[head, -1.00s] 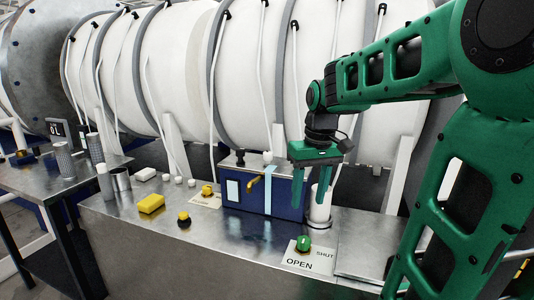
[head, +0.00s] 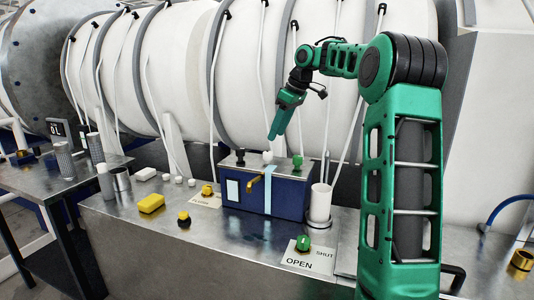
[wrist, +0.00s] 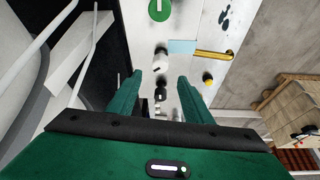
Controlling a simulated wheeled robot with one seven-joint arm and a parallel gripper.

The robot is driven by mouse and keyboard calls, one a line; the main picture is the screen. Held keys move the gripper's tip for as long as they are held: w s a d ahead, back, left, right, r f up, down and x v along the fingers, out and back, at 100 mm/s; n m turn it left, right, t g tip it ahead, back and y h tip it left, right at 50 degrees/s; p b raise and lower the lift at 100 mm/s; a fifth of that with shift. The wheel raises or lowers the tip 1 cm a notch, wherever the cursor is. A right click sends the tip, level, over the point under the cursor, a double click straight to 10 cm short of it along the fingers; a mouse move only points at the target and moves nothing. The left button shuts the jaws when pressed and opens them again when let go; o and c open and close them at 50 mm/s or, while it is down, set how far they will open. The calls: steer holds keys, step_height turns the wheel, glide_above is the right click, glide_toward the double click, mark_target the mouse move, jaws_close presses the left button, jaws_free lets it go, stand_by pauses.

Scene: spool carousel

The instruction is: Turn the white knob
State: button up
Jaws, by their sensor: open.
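The white knob (head: 267,156) stands on top of the blue box (head: 289,199), between a black knob (head: 240,155) and a green knob (head: 297,161). My gripper (head: 273,137) points down at a slant, its tips just above the white knob in the head view. In the wrist view my gripper (wrist: 160,77) is open, with its two fingers apart. The white knob (wrist: 158,68) shows between and slightly beyond the fingertips there, and no contact is visible.
The box bears a yellow lever (head: 254,184) and a pale blue strip (head: 268,195). A white cylinder (head: 320,203) stands right of it. A green dial (head: 303,243) sits on an OPEN/SHUT plate in front. A yellow block (head: 151,203) lies left. The big white tank (head: 215,70) rises behind.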

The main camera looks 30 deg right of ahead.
mark_target(268, 152)
steer(key=x, duration=0.8)
steer(key=shift+w+a+f, duration=0.1)
steer(key=shift+f, duration=0.25)
